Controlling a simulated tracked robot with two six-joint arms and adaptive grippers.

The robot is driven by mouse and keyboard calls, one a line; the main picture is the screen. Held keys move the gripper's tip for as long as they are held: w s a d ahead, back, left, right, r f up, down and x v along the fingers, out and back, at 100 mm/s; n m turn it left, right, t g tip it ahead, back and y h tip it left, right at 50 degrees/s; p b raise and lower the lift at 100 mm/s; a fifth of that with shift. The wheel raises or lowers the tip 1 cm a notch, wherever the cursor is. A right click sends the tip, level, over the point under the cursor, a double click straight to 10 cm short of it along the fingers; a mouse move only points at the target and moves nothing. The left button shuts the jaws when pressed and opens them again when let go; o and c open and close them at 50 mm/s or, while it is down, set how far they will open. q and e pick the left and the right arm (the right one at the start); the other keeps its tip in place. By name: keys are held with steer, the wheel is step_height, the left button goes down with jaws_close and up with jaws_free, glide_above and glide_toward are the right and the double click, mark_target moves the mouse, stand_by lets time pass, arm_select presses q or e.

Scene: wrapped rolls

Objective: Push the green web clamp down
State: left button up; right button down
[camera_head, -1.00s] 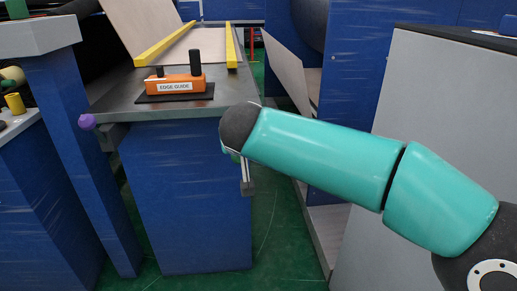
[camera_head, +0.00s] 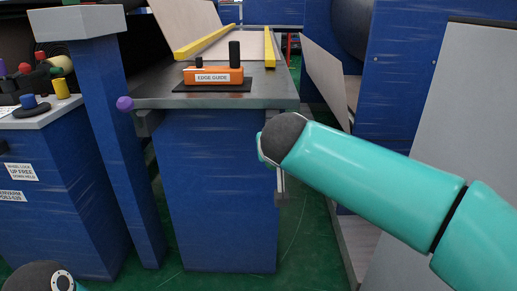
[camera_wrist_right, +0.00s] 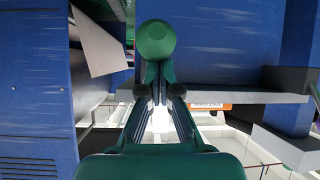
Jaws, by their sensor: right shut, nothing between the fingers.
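In the right wrist view a round green knob (camera_wrist_right: 155,38), which looks like the green web clamp's handle, is just past the fingertips of my right gripper (camera_wrist_right: 158,76). The fingers are shut with nothing between them. The knob overlaps the fingertips in the picture, so I cannot tell whether they touch. The rest of the clamp is hidden. In the head view my teal right arm reaches in from the right to the blue machine's right side and covers the gripper and the knob. My left gripper is out of view.
The grey machine table (camera_head: 215,98) carries an orange edge guide (camera_head: 213,76) and yellow rails. A purple knob (camera_head: 125,103) sticks out at its left corner. A blue cabinet (camera_head: 55,180) with knobs stands at the left. A narrow green floor strip is free right of the machine.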

steer(key=shift+s+d+f+g, duration=0.1)
steer(key=shift+f+g, duration=0.05)
steer(key=shift+f, duration=0.4)
steer(key=shift+s+f+g, duration=0.1)
steer(key=shift+f+g, duration=0.05)
steer(key=shift+f, duration=0.4)
steer(key=shift+r, duration=0.1)
steer(key=r+p, duration=0.1)
steer(key=r, duration=0.1)
steer(key=w+r+p, duration=0.1)
steer(key=r+p, duration=0.1)
steer(key=w+r+p, duration=0.1)
steer(key=r, duration=0.1)
steer(key=shift+a+r, duration=0.1)
steer(key=shift+a, duration=0.1)
steer(key=s+b, duration=0.1)
steer(key=s, duration=0.9)
steer(key=shift+a+f, duration=0.25)
steer(key=shift+a, duration=0.05)
steer(key=shift+s, duration=0.1)
